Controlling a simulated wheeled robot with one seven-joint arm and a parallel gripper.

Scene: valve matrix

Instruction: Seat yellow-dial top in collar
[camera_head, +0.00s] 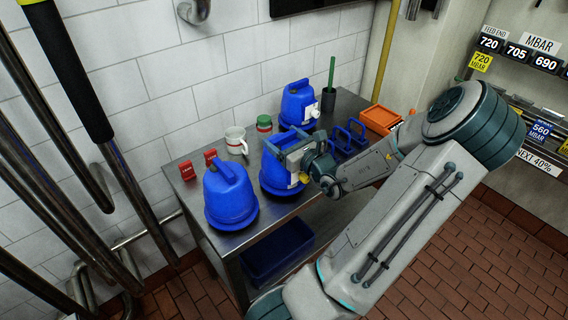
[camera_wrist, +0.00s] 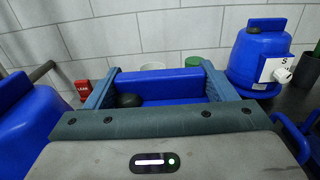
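The blue top in the middle (camera_head: 274,181) stands at the metal table's front part, with a small yellow patch (camera_head: 304,178) on its right side, partly behind my arm. I cannot tell whether it rests in a collar. My gripper (camera_head: 287,143) is at its upper part. In the wrist view, the two fingers of my gripper (camera_wrist: 160,86) flank a blue bar (camera_wrist: 172,76), with no clear gap at either end. A dark round knob (camera_wrist: 128,100) shows between the fingers. Whether the fingers press on the bar is unclear.
Another blue top (camera_head: 229,197) stands close on the left, and one with a white fitting (camera_head: 298,104) at the back. A white mug (camera_head: 236,141), green-lidded jar (camera_head: 264,123), red blocks (camera_head: 187,170), blue frames (camera_head: 341,139) and an orange bin (camera_head: 380,118) share the table (camera_head: 245,236).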

